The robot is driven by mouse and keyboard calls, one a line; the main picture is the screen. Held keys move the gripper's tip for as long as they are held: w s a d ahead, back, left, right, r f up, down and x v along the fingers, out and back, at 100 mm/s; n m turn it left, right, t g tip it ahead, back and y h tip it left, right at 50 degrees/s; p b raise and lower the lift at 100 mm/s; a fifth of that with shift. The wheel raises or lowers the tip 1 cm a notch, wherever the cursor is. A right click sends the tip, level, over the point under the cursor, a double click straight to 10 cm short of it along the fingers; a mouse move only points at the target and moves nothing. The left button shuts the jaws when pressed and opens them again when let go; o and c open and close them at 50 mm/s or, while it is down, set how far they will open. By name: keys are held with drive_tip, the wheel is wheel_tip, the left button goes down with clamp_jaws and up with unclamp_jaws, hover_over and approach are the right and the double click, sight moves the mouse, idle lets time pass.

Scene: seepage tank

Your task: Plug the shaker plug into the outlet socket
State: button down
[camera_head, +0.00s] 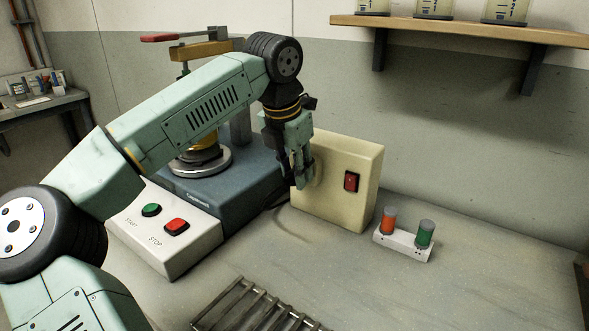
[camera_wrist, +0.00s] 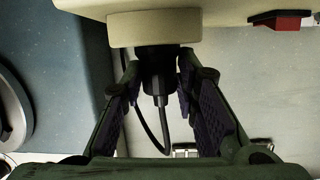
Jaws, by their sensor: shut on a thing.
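My gripper (camera_head: 300,180) is at the left part of the cream outlet box's front face. In the wrist view my gripper (camera_wrist: 158,68) is shut on the black shaker plug (camera_wrist: 158,82), with its cable (camera_wrist: 148,128) hanging and curving below. The plug's front end is right up against the cream raised outlet socket (camera_wrist: 152,28); whether its pins are inside is hidden. The outlet box (camera_head: 338,205) stands upright on the bench and carries a red rocker switch (camera_head: 351,181). In the head view the fingers hide the plug and most of the socket (camera_head: 318,170).
The blue shaker (camera_head: 240,190) stands left of the box, with a white panel (camera_head: 185,245) bearing green and red buttons in front. Right of the box is a small holder (camera_head: 403,243) with orange and green capped vials. A metal rack (camera_head: 245,305) lies in front. The right bench is clear.

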drive_tip(key=c, duration=1.2)
unclamp_jaws()
drive_tip(key=shift+r, duration=0.1)
drive_tip(key=shift+p+v, duration=1.9)
drive_tip(key=shift+v, duration=1.05)
